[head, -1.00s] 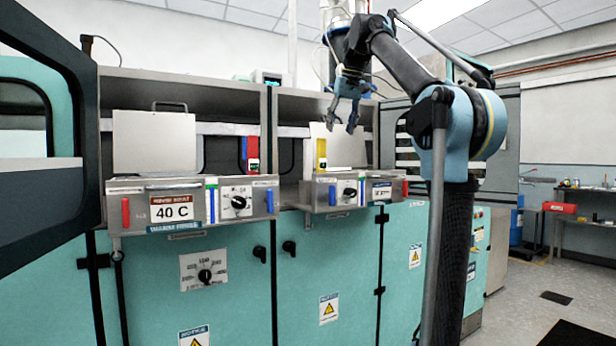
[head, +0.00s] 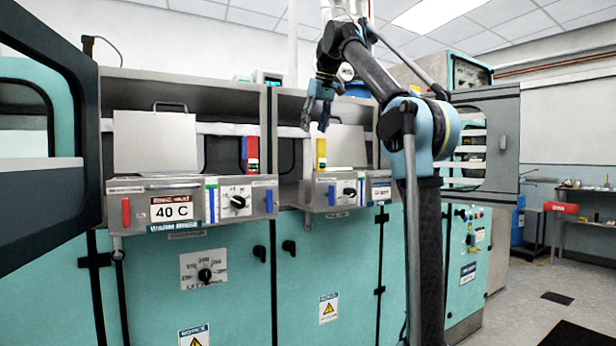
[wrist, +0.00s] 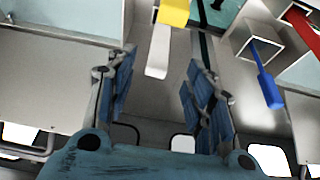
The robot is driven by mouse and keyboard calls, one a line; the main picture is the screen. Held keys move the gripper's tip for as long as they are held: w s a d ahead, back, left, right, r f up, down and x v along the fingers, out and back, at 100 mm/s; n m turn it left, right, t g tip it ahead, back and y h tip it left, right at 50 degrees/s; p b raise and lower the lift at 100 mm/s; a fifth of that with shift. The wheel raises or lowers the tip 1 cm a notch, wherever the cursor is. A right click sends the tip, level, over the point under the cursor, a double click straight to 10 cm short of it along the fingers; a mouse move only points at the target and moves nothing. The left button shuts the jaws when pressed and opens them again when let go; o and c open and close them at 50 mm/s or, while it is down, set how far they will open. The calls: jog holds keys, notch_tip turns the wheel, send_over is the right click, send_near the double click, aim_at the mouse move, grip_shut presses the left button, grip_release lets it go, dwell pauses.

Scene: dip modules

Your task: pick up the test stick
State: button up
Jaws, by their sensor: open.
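A stick with a yellow block (head: 321,154) stands upright at the right-hand bath's front panel; it is probably the test stick, though no label is readable. In the wrist view its yellow part (wrist: 174,12) is at the top edge, with a pale strip extending from it between my fingers. My gripper (head: 314,122) is just above the yellow part in the head view, fingers pointing down. In the wrist view my gripper (wrist: 160,60) is open, both fingers apart with nothing held. Contact with the stick is not visible.
A red and blue pair (head: 250,154) stands by the left bath. The left bath panel (head: 172,212) reads 40 C. A metal lid (head: 155,142) stands raised on it. Cabinet walls and a shelf roof (head: 185,86) surround the baths.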

aim_at(308, 156)
jog(key=x, duration=1.2)
jog(key=shift+w+a+f, duration=0.1)
jog(key=shift+w, duration=0.15)
grip_shut()
